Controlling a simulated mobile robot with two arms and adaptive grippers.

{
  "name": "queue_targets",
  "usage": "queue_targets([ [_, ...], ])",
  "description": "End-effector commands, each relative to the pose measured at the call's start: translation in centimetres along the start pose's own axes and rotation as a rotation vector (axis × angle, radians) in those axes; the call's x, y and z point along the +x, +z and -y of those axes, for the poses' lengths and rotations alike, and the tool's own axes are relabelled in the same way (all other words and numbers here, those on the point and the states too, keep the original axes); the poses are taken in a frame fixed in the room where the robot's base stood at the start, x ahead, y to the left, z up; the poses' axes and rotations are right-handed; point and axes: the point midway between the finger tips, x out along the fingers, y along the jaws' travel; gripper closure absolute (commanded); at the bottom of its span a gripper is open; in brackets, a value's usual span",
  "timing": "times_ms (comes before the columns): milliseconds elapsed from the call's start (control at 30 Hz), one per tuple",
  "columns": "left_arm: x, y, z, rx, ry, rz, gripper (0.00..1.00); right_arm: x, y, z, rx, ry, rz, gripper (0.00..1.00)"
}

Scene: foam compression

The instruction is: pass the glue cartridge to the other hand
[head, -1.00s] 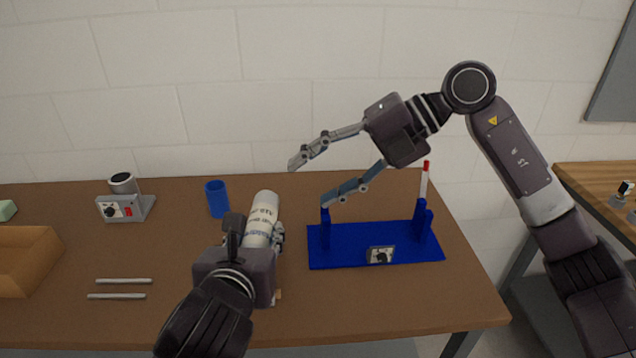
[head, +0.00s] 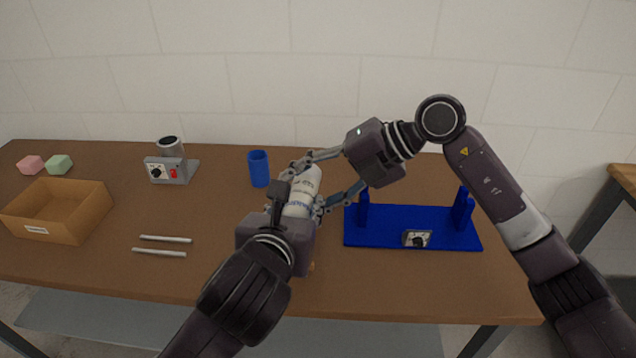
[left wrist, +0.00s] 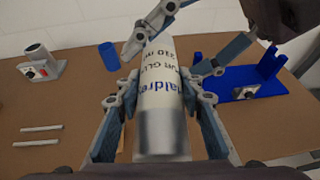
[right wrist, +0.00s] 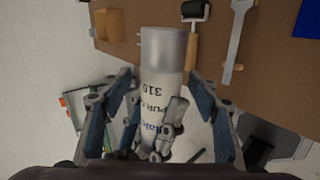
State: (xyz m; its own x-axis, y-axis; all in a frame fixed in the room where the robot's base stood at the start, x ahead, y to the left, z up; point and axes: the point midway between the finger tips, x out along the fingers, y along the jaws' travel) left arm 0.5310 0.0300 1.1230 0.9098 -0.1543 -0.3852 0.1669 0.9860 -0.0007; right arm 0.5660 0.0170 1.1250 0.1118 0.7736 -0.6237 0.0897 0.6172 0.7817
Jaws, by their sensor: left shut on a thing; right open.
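The glue cartridge (head: 303,188) is a white tube with dark print and grey metal ends. My left gripper (head: 297,212) is shut around its lower part and holds it tilted above the table. The cartridge also shows in the left wrist view (left wrist: 162,95) and the right wrist view (right wrist: 163,85). My right gripper (head: 318,182) is open, with its fingers on either side of the cartridge's far part. In the right wrist view, the cartridge lies between the spread right fingers. Left fingertips press on its printed body there.
A blue stand (head: 385,232) with a small dial box (head: 417,239) lies right. A blue cup (head: 259,169) stands close behind the cartridge. Left are a grey device (head: 170,170), two metal rods (head: 160,252), an open box (head: 62,222) and two foam blocks (head: 59,164).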

Motion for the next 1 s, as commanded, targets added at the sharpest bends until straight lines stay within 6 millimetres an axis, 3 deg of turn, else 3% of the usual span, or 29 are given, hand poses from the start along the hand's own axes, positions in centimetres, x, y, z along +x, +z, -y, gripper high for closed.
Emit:
queue_targets([
  [267,-0.04,0.14,0.0,-0.001,-0.001,0.004,1.0,0.1,-0.01,0.0,0.0,0.0,0.0,0.47],
  [767,-0.01,0.08,0.06,0.001,-0.002,0.002,1.0,0.1,-0.11,-0.13,-0.001,0.002,-0.003,1.0],
  [800,-0.02,0.08,0.06,0.001,-0.002,0.002,0.61,0.04,-0.12,-0.28,-0.002,0.005,-0.002,1.0],
  [933,0.0,0.05,0.04,0.001,-0.001,0.001,0.47,0.05,-0.13,-0.27,-0.002,0.005,-0.003,1.0],
  [1000,0.0,0.04,0.04,0.001,-0.001,0.001,0.45,0.05,-0.12,-0.25,-0.002,0.005,-0.002,1.0],
])
